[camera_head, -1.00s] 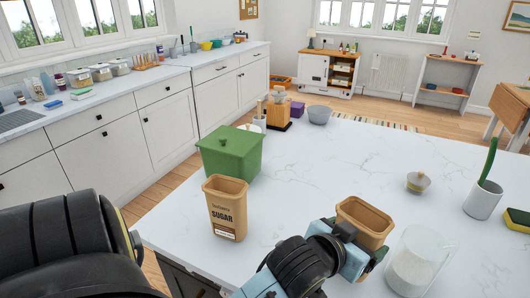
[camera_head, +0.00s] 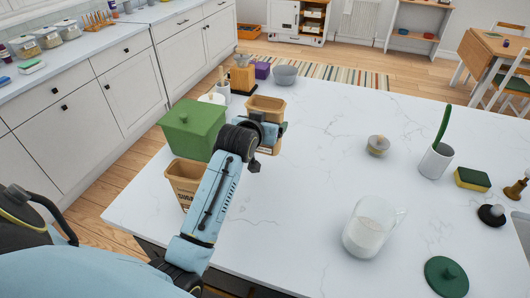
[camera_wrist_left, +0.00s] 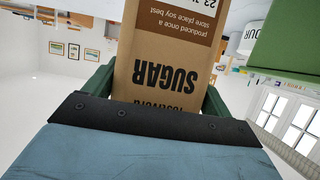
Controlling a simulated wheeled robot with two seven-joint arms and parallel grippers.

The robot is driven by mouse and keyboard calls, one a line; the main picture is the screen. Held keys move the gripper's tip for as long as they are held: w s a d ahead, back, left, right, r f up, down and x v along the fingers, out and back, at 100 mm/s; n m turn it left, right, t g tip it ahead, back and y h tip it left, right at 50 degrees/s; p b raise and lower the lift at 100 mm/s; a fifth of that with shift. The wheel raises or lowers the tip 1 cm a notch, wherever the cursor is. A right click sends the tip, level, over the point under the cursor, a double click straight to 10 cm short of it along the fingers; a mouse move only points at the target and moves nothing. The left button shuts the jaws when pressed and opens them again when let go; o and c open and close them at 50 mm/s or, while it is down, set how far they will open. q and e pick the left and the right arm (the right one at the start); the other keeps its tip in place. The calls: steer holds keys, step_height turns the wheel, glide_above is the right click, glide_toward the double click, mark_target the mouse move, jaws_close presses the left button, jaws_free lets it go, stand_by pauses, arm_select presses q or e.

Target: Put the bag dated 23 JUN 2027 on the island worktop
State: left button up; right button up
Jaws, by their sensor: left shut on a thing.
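My left gripper (camera_head: 266,131) is shut on a brown paper sugar bag (camera_head: 265,104), right of the green bin. Whether the bag's base touches the island worktop (camera_head: 310,185) is hard to tell. In the left wrist view the held bag (camera_wrist_left: 165,55) fills the middle, its print upside down; a date starting "23 J" is cut off at the top edge. A second brown sugar bag (camera_head: 184,178) stands on the worktop in front of the bin, partly hidden by my arm; its date is not readable. My right gripper is not in view.
The green lidded bin (camera_head: 190,128) stands at the worktop's left. A grinder (camera_head: 242,75) and grey bowl (camera_head: 285,75) are behind. A glass jug (camera_head: 370,228), small lidded pot (camera_head: 378,145), cactus pot (camera_head: 435,162) and sponge (camera_head: 472,179) are right. The worktop's middle is clear.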

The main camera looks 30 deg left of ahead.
mark_target(263, 147)
arm_select(q)
step_height(263, 147, down, 8)
steer(key=shift+r, duration=0.1)
steer(key=shift+s+b, duration=0.1)
steer(key=shift+b, duration=0.2)
steer(key=o, duration=1)
steer(key=shift+o, duration=0.2)
steer(key=v, duration=1.2)
steer(key=shift+p, duration=0.45)
